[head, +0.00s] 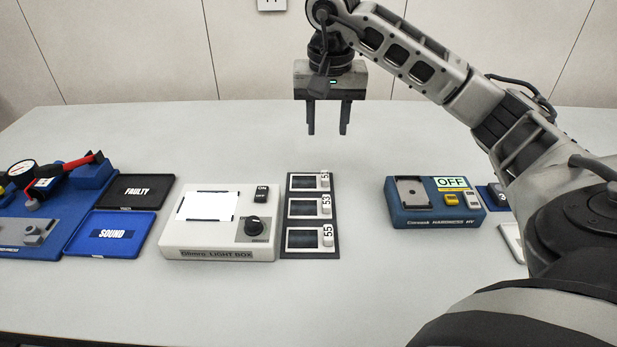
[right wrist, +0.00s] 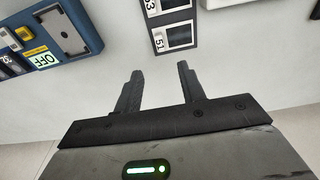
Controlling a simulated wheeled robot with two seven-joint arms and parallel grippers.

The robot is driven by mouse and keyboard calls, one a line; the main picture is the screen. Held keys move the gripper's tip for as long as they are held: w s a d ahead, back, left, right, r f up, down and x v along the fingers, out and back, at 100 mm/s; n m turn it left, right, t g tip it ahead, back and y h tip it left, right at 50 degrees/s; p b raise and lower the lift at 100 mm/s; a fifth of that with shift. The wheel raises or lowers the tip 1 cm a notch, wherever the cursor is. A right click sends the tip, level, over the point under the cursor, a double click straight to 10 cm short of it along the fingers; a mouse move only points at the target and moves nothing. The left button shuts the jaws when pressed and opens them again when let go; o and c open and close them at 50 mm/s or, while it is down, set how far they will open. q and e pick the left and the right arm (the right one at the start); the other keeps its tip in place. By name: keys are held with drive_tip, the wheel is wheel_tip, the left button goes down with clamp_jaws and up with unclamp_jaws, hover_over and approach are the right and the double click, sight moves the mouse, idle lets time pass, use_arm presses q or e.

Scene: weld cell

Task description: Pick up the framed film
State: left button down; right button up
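Several framed films, dark panels in pale frames with white number tabs, lie in a dark rack (head: 282,256) in the middle of the table. The tabs read 51 on the far film (head: 304,182), 53 on the middle film (head: 304,207) and 55 on the near film (head: 304,239). In the right wrist view, the 51 film (right wrist: 178,37) lies beyond the fingertips. My right gripper (head: 327,130) is open and empty, pointing down above the table, behind the rack and apart from it. Its two fingers (right wrist: 160,74) also show in the right wrist view. My left gripper is not in view.
A white light box (head: 180,240) with a bright panel and black knob stands left of the rack. A blue hardness tester (head: 410,215) showing OFF stands right. The table behind the rack is clear.

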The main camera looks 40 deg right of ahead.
hover_over(325, 175)
drive_tip(key=f, duration=0.4)
drive_tip(key=s+f, duration=0.1)
drive_tip(key=f, duration=0.1)
drive_tip(key=shift+a+f, duration=0.25)
drive_tip(key=shift+a, duration=0.1)
drive_tip(key=shift+w+d+f+p, duration=0.1)
drive_tip(key=shift+w+f+p, duration=0.05)
drive_tip(key=shift+f, duration=0.85)
drive_tip(key=shift+w+d+f+p, duration=0.1)
drive_tip(key=shift+w+f+p, duration=0.1)
drive_tip(key=shift+f, duration=0.8)
drive_tip(key=shift+w+d+f+p, duration=0.1)
drive_tip(key=shift+f+p, duration=0.05)
drive_tip(key=shift+f, duration=0.85)
clamp_jaws()
